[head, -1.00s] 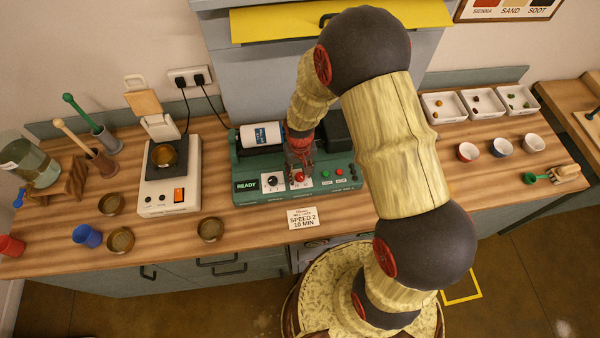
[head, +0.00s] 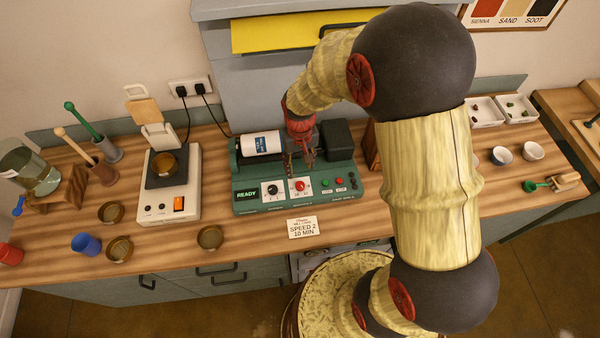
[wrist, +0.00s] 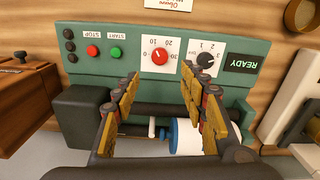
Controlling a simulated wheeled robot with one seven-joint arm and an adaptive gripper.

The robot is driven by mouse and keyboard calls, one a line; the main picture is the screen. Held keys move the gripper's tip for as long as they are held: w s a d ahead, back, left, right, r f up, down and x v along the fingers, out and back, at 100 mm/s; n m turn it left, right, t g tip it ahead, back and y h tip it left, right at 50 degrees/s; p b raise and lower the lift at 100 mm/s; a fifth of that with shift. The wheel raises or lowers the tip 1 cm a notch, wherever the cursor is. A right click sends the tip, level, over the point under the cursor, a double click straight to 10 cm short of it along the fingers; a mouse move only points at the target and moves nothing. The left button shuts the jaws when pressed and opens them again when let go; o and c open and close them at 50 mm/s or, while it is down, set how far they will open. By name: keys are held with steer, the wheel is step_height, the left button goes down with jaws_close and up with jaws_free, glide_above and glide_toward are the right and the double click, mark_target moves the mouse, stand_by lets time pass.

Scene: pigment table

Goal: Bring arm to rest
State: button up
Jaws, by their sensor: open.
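My gripper (head: 304,158) hangs over the right part of the green mill machine (head: 246,207), between its white jar and its black box. In the wrist view my gripper (wrist: 163,92) has its two fingers spread wide with nothing between them. Below and beyond the fingers are the machine's panel (wrist: 140,80), with a READY display, two dials and red and green buttons, and the white jar with a blue label (wrist: 185,137) lying on the rollers. The gripper looks clear of the panel. My arm hides part of the table to the right.
A balance (head: 170,200) with a bowl on its pan stands left of the machine. Several brown bowls, a blue cup (head: 87,244) and a card (head: 302,227) lie in front. White cups (head: 532,151) and trays (head: 517,108) are at right. A grey cabinet (head: 222,80) stands behind.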

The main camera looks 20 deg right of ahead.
steer(key=shift+r, duration=0.7)
steer(key=s+r+t+b, duration=0.2)
steer(key=s+r+b, duration=0.4)
steer(key=s, duration=0.3)
steer(key=s+r+t+b, duration=0.3)
steer(key=s+r+b, duration=0.3)
steer(key=s+b, duration=0.2)
steer(key=shift+s+d+n+t+b, duration=0.3)
steer(key=shift+s+n+b, duration=0.1)
steer(key=shift+b, duration=0.15)
stand_by(0.4)
